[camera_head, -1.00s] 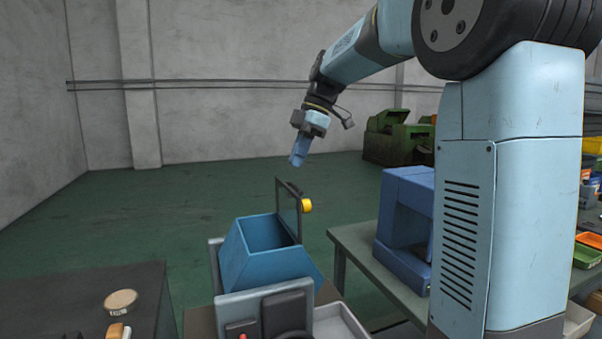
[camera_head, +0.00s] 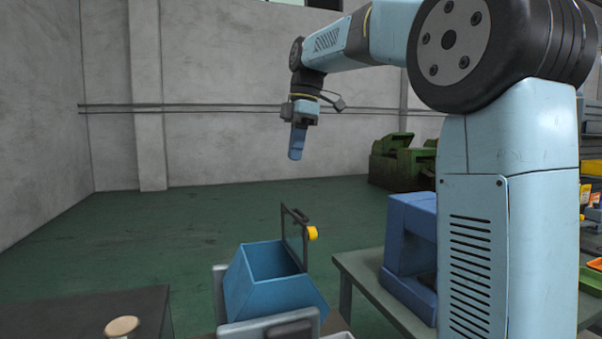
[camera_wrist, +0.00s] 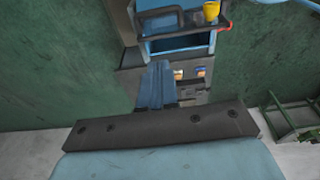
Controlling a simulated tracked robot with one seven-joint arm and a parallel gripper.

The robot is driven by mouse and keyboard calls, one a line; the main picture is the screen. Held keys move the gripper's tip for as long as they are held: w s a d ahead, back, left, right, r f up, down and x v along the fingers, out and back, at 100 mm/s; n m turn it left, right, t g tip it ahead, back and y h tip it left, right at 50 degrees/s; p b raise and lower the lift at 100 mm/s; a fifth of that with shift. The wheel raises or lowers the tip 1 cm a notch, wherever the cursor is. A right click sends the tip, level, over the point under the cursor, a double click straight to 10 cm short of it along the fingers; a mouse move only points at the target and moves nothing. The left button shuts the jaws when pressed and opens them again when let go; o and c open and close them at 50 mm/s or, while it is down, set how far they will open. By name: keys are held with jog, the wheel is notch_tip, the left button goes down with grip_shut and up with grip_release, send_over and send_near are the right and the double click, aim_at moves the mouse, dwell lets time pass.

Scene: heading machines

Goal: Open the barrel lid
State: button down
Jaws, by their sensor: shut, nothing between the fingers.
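The blue barrel (camera_head: 262,289) is an angular, open-topped tub at the lower middle of the head view. Its lid (camera_head: 294,237), a dark-framed panel with a yellow knob (camera_head: 312,233), stands upright along the barrel's right rim. The mouth of the barrel is uncovered. My gripper (camera_head: 296,154) is shut and empty, pointing down in the air well above the lid and apart from it. In the wrist view, my blue fingers (camera_wrist: 156,85) lie together, and the yellow knob (camera_wrist: 211,12) shows near the top edge beside part of the barrel.
A dark table (camera_head: 85,309) with a round pale-topped object (camera_head: 122,327) is at the lower left. A blue machine (camera_head: 408,253) stands on a bench to the right. Green machines (camera_head: 400,163) stand farther back. The green floor behind the barrel is clear.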

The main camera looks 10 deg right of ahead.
send_over(299, 214)
jog(key=a, duration=0.2)
jog(key=f, duration=0.9)
jog(key=shift+s+a+f, duration=0.1)
jog(key=shift+s+f, duration=0.15)
jog(key=shift+f, duration=0.1)
jog(key=shift+w+d+f, duration=0.15)
jog(key=shift+d+f, duration=0.95)
jog(key=shift+f, duration=0.3)
jog(key=d+y, duration=0.1)
jog(key=d+f+y, duration=0.1)
jog(key=d, duration=0.2)
jog(key=shift+w+f+y, duration=0.25)
jog(key=shift+f+y, duration=0.1)
jog(key=shift+y, duration=0.05)
jog(key=shift+a, duration=0.15)
